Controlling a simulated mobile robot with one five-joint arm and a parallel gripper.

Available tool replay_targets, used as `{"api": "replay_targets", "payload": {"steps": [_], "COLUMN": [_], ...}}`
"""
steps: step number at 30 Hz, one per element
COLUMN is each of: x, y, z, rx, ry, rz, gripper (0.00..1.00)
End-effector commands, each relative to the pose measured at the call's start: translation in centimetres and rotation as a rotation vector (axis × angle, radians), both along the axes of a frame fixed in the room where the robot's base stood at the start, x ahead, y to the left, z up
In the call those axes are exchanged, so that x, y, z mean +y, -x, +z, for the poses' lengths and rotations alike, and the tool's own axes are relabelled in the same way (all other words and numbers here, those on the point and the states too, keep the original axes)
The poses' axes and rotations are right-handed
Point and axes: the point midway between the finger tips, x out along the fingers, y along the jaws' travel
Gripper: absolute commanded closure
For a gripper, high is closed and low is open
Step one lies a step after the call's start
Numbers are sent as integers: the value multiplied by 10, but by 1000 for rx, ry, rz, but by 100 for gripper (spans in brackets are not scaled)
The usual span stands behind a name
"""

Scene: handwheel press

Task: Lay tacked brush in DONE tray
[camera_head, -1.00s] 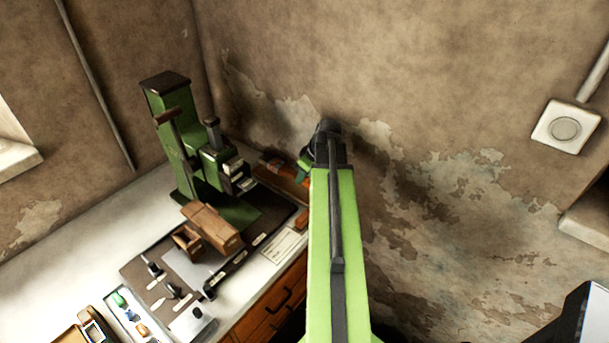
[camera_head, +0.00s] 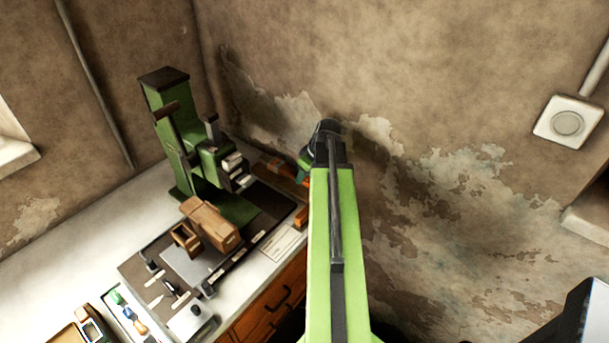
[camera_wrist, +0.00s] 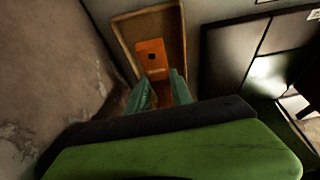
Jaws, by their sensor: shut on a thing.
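In the wrist view a wooden-rimmed tray (camera_wrist: 122,42) lies ahead of my gripper (camera_wrist: 163,88). Its teal fingers are shut on a narrow orange-brown piece, apparently the brush, mostly hidden by the fingers and the green wrist body. An orange block (camera_wrist: 152,62) with a dark spot shows against the tray floor just past the fingertips. I cannot tell whether it is part of the held piece or whether it touches the tray. In the head view my gripper is mostly hidden behind my arm, at the bench's back right end by the wall.
A green handwheel press (camera_head: 170,125) stands on the bench left of my arm. A wooden box-like piece (camera_head: 210,225) sits on the dark mat before it. A tray of small coloured tools (camera_head: 128,312) lies front left. The peeling wall is close on the right.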

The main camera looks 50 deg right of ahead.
Motion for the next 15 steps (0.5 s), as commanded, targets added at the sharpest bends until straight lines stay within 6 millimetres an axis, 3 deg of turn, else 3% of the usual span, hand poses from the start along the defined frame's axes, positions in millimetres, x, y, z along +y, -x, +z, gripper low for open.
{"api": "replay_targets", "payload": {"steps": [15], "x": [-1], "y": [0], "z": [-18], "rx": [0], "ry": [0], "rz": [-1], "gripper": [100]}}
